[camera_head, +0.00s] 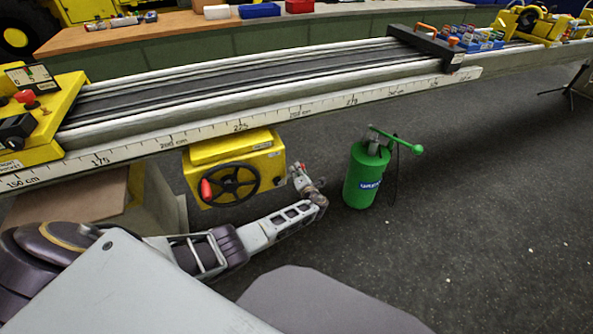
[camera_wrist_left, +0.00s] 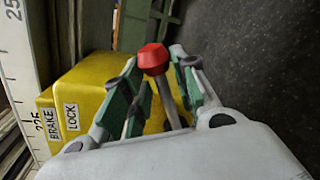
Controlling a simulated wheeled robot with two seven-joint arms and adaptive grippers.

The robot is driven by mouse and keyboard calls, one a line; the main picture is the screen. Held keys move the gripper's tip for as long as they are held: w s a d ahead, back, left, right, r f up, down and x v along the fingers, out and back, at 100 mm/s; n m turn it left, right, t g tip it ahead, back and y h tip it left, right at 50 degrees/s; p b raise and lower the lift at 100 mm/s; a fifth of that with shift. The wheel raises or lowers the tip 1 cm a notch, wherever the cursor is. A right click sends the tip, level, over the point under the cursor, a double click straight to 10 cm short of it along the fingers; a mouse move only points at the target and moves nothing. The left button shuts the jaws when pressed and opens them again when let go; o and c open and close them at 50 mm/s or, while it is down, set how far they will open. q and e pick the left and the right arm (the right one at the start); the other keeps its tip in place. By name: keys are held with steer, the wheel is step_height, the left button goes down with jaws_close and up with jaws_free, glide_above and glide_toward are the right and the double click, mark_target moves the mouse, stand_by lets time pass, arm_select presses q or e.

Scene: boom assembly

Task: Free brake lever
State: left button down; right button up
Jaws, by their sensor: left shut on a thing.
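The brake lever (camera_wrist_left: 153,59) has a red knob on a grey metal shaft and rises beside a yellow box (camera_wrist_left: 95,85) labelled BRAKE and LOCK in the left wrist view. My left gripper (camera_wrist_left: 155,85) is shut on the lever, its green-padded fingers on either side of the shaft below the knob. In the head view my left gripper (camera_head: 303,180) is at the right side of the yellow box (camera_head: 262,143), under the rail; the lever is small and partly hidden there. My right gripper is not in view.
The long rail (camera_head: 330,105) with a centimetre scale runs above the box. A black handwheel (camera_head: 253,182) with a red handle is on the box front. A green canister (camera_head: 363,178) stands on the floor to the right. The dark floor beyond it is mostly clear.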

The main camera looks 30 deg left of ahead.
arm_select(q)
steer(key=shift+w+d+f+m, duration=0.2)
steer(key=shift+f+m, duration=0.3)
steer(key=shift+f, duration=0.05)
stand_by(0.4)
steer(key=c, duration=1.1)
jaws_free()
steer(key=shift+f, duration=0.1)
steer(key=shift+s+d, duration=0.1)
steer(key=shift+d, duration=0.05)
steer(key=shift+v, duration=5.85)
